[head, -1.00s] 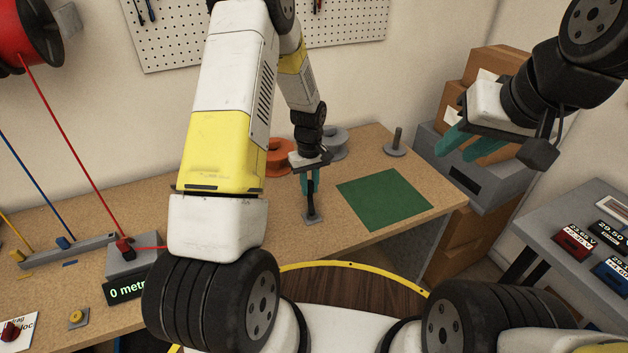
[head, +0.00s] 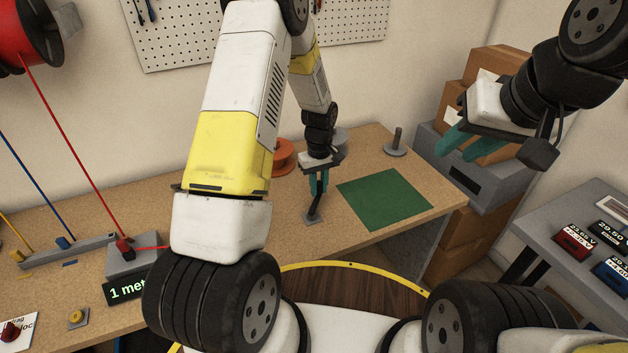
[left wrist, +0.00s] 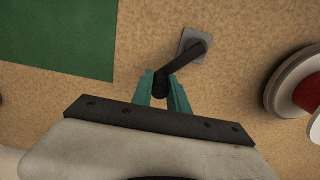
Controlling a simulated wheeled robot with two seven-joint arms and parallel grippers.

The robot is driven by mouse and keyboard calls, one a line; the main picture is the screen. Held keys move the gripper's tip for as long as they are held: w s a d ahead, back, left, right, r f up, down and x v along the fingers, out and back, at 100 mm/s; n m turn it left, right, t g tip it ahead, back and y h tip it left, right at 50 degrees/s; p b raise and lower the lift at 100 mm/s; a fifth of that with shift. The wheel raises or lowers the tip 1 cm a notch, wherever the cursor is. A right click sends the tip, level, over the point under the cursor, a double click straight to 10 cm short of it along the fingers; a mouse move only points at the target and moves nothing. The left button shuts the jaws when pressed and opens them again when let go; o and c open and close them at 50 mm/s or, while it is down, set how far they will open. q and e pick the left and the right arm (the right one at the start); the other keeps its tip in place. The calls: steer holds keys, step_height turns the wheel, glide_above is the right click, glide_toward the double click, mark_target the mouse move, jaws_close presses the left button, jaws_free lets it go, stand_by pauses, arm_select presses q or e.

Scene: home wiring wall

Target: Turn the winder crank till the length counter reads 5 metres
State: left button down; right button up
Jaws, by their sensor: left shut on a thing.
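The winder crank (head: 314,217) stands on a small grey plate on the workbench, left of the green mat. My left gripper (head: 319,184) is shut on the crank's dark handle. The handle (left wrist: 162,88) also shows between the teal fingers (left wrist: 161,92) in the left wrist view, with the crank arm running up and right to its plate.
A red wire (head: 85,165) runs from the red spool (head: 20,38) to a grey block (head: 133,262) on the bench. The green mat (head: 384,199) lies flat. An orange spool (head: 284,158) is behind my left gripper. Boxes (head: 498,68) stand at the right.

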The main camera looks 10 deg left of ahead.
arm_select(q)
steer(key=shift+s+d, duration=0.25)
steer(key=shift+d, duration=0.65)
steer(key=shift+s+d, duration=0.35)
steer(key=shift+d, duration=0.15)
steer(key=shift+s+d, duration=0.2)
steer(key=shift+d, duration=0.1)
steer(key=shift+s, duration=0.1)
steer(key=shift+s+d, duration=0.7)
steer(key=shift+s, duration=0.05)
